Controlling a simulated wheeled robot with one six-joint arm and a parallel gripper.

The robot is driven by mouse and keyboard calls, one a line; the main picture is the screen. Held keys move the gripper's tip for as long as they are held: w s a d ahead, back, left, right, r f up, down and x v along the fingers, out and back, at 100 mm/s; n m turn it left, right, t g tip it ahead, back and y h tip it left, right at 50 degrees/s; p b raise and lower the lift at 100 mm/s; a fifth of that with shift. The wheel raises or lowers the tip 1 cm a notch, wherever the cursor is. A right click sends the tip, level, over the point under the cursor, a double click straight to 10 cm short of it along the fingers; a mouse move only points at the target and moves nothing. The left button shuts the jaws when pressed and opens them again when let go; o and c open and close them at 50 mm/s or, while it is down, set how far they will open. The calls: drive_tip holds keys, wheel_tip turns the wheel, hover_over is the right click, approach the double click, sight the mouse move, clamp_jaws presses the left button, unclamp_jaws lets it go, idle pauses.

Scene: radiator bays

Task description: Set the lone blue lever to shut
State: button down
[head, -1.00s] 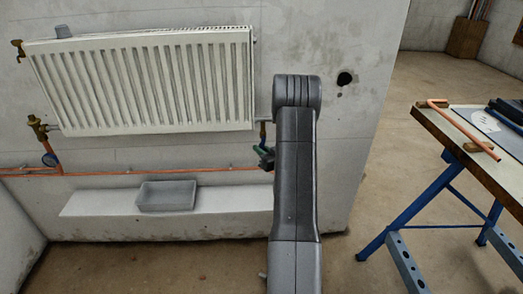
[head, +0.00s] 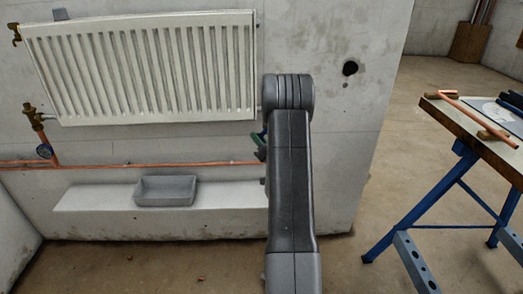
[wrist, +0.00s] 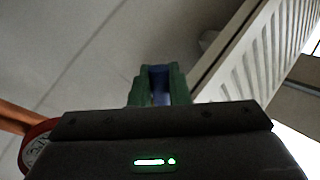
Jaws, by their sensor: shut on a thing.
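The blue lever (wrist: 160,82) shows in the wrist view between the two green fingertips of my gripper (wrist: 158,88). The gripper is shut on it. In the head view my gripper (head: 259,143) is at the wall below the right lower corner of the radiator. A small bit of blue (head: 265,130) shows beside it there. My own arm covers most of the gripper, the lever and its valve in the head view, so the lever's angle cannot be told.
A white radiator (head: 145,68) hangs above a copper pipe (head: 150,165). A grey tray (head: 165,199) rests on a ledge. A workbench (head: 455,118) stands right, with open floor between.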

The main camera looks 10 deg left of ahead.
drive_tip(key=m+t+b, duration=0.1)
drive_tip(key=m+b, duration=0.1)
drive_tip(key=a+m+t+b, duration=0.1)
drive_tip(key=b, duration=0.1)
drive_tip(key=m+t+b, duration=0.1)
drive_tip(key=m+b, duration=0.1)
drive_tip(key=shift+s+a+r+m, duration=0.15)
drive_tip(key=shift+s+r+m, duration=0.1)
drive_tip(key=shift+r+m, duration=0.05)
drive_tip(key=m+t+h+b, duration=0.1)
drive_tip(key=m, duration=0.1)
drive_tip(key=r+m+t+h+b, duration=0.1)
drive_tip(key=m+b, duration=0.1)
drive_tip(key=shift+a+r+t, duration=0.1)
drive_tip(key=shift+a+t, duration=0.1)
drive_tip(key=shift+t, duration=0.2)
drive_tip(key=shift+r+m+t+h+b, duration=0.3)
drive_tip(key=shift+m+t+b, duration=0.15)
drive_tip(key=shift+m, duration=0.25)
drive_tip(key=shift+r, duration=0.1)
drive_tip(key=c, duration=1.4)
unclamp_jaws()
drive_tip(key=shift+c, duration=0.2)
drive_tip(key=v, duration=1.4)
drive_tip(key=shift+p, duration=0.3)
drive_tip(key=shift+r, duration=0.15)
